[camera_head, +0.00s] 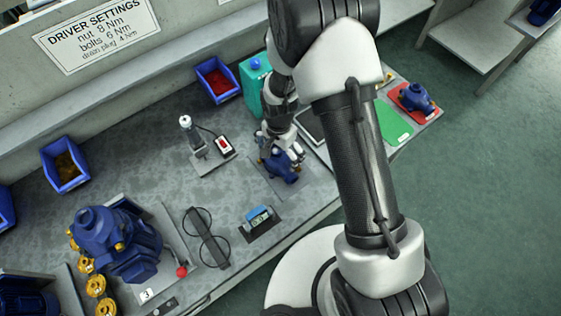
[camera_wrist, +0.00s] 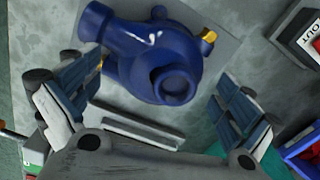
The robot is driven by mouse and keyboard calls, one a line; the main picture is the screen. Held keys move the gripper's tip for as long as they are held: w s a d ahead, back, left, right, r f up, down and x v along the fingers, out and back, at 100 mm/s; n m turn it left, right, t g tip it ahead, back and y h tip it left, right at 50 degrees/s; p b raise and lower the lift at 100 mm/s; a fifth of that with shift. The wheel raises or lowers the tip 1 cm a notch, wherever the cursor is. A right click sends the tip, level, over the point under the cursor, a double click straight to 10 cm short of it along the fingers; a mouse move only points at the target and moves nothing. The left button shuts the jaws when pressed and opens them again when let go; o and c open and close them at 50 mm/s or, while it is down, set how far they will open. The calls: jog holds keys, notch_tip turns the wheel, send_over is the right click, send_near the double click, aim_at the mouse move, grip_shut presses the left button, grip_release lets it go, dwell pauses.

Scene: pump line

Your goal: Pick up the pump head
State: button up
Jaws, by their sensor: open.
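A blue pump head (camera_head: 284,168) with a brass fitting lies on a grey plate on the bench, below my gripper (camera_head: 281,155) in the head view. My fingers hide part of it. In the wrist view the pump head (camera_wrist: 165,58) fills the upper middle, its round port facing the camera. My gripper is open there, with one finger at the left and one at the right (camera_wrist: 155,95). The left finger appears close to the pump head's side; I cannot tell whether they touch. A second blue pump head (camera_head: 416,98) sits on a red mat at the far right.
A test stand (camera_head: 194,140) with a red-switched box stands left of my gripper, and a teal container (camera_head: 252,88) stands behind it. A blue digital device (camera_head: 259,217) lies in front. A large blue pump (camera_head: 115,243) and brass parts occupy the left bench.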

jog(key=shift+r, duration=0.1)
jog(key=shift+s, duration=0.1)
jog(key=c, duration=1.2)
jog(key=shift+c, duration=0.3)
